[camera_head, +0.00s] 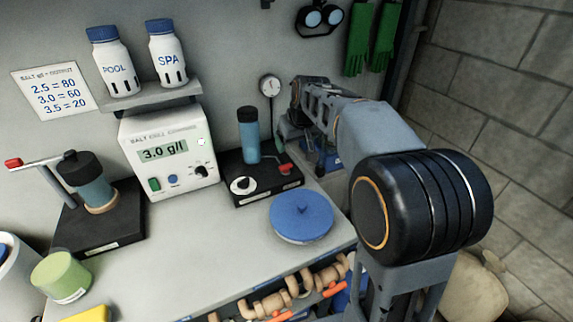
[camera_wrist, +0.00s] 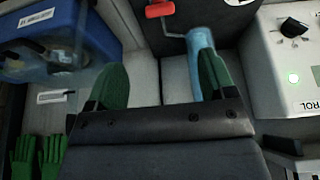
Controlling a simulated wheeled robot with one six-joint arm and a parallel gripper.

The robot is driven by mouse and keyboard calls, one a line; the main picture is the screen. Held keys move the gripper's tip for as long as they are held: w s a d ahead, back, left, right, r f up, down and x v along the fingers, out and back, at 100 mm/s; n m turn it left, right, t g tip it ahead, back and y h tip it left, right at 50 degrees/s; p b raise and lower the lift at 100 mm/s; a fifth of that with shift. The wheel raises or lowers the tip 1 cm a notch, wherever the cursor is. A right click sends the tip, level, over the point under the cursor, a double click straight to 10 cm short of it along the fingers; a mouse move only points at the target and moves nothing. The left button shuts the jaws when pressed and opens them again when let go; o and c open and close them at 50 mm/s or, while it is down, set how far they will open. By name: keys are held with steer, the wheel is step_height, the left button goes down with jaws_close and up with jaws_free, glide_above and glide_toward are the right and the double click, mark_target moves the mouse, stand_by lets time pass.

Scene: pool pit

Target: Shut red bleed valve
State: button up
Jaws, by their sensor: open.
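A black unit (camera_head: 236,165) on the counter bears a blue cylinder (camera_head: 248,140), a pale round dial or knob (camera_head: 243,186) and a small red handle (camera_head: 285,168). In the wrist view the red handle (camera_wrist: 160,9) sits at the top edge on a bent grey rod, with the blue cylinder (camera_wrist: 200,42) beside it. My gripper (camera_wrist: 163,82) is open and empty, its green fingertips apart below the red handle in that picture. The right fingertip overlaps the cylinder; contact cannot be told. In the head view my arm hides most of my gripper.
Another red-ended lever (camera_head: 13,162) belongs to a device on a black base at left. The white meter (camera_head: 170,150) stands left of the unit. A blue lid (camera_head: 301,218) lies in front. A blue box (camera_wrist: 75,38) stands at upper left in the wrist view.

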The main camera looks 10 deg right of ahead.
mark_target(286, 165)
steer(key=x, duration=1.3)
steer(key=shift+s, duration=0.15)
steer(key=shift+c, duration=0.3)
steer(key=c, duration=0.9)
